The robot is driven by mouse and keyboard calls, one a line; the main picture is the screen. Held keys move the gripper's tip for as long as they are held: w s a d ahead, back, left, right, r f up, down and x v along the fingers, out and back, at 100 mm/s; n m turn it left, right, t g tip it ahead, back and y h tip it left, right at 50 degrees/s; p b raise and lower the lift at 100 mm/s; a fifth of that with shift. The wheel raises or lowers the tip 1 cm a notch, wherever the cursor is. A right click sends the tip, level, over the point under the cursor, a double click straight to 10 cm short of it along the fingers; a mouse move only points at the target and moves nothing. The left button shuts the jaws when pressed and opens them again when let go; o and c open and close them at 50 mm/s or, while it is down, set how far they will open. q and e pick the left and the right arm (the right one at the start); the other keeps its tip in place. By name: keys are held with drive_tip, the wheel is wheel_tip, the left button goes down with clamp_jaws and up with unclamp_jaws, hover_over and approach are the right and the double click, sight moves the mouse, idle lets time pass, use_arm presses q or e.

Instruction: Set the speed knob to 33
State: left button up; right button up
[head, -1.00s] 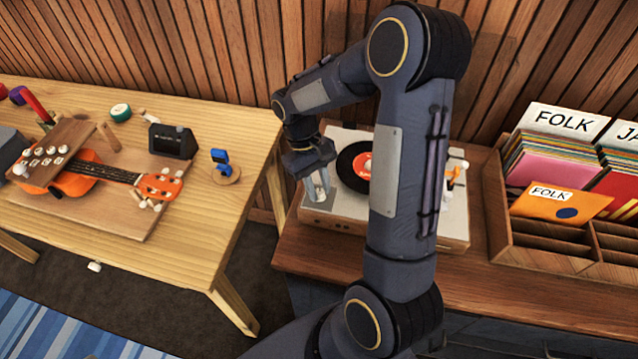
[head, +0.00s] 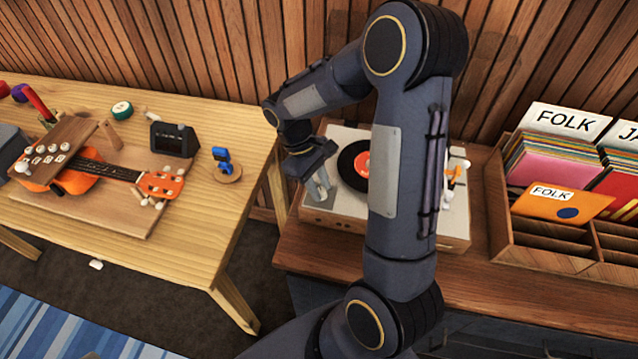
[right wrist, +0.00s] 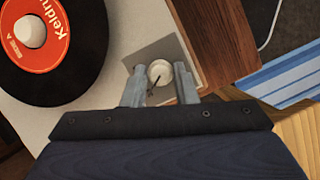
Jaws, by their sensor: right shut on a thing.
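The turntable (head: 452,222) has a pale top and wooden sides and stands on the wooden cabinet. Its speed knob (right wrist: 160,72) is small, round and cream, on a grey patch near a corner of the top in the right wrist view. My right gripper (head: 319,192) points down over the turntable's front left corner. In the right wrist view, the right gripper's fingers (right wrist: 160,85) are shut on the knob, one on each side. A thin dark mark shows by the knob; no speed numbers are readable. The knob is hidden in the head view. My left gripper is not in view.
A black record with a red label (right wrist: 33,38) lies on the turntable beside my right gripper. A wooden crate of record sleeves (head: 540,250) stands to the right. A table (head: 205,245) with an orange ukulele (head: 80,180) is at left, across a gap.

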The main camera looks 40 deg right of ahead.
drive_tip(key=o, duration=1)
drive_tip(key=v, duration=0.8)
drive_tip(key=shift+f, duration=0.1)
